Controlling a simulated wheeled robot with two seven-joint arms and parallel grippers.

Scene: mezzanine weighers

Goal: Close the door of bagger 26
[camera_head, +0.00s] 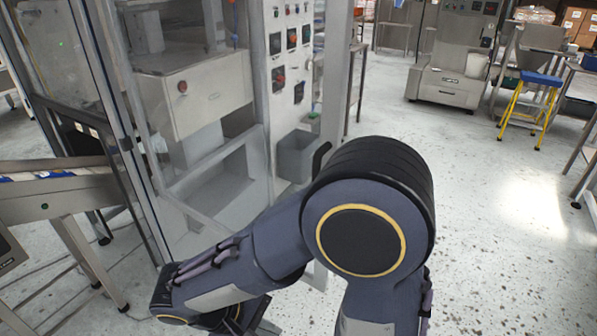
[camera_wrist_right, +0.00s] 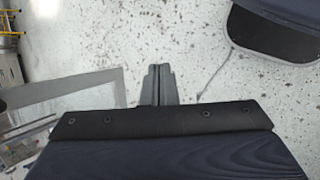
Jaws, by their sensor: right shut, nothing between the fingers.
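The bagger (camera_head: 200,95) is a steel machine inside a grey-framed, clear-walled cabinet at the left and middle of the head view. A grey-framed clear door (camera_head: 337,90) seems to stand open at its right side, seen at a steep angle. A black handle (camera_head: 321,158) shows on it. My right arm covers its lower part. No number 26 is readable. In the right wrist view, my right gripper (camera_wrist_right: 157,84) is shut and empty over the floor. A grey-edged panel (camera_wrist_right: 82,92), possibly the door, lies left of the fingers, apart from them. My left gripper is not in view.
A conveyor (camera_head: 60,190) stands at the left of the cabinet. A grey bin (camera_head: 296,155) and a control panel (camera_head: 290,60) show at its right side. A yellow step stool (camera_head: 515,105) with a blue top stands far right. The speckled floor at right is clear.

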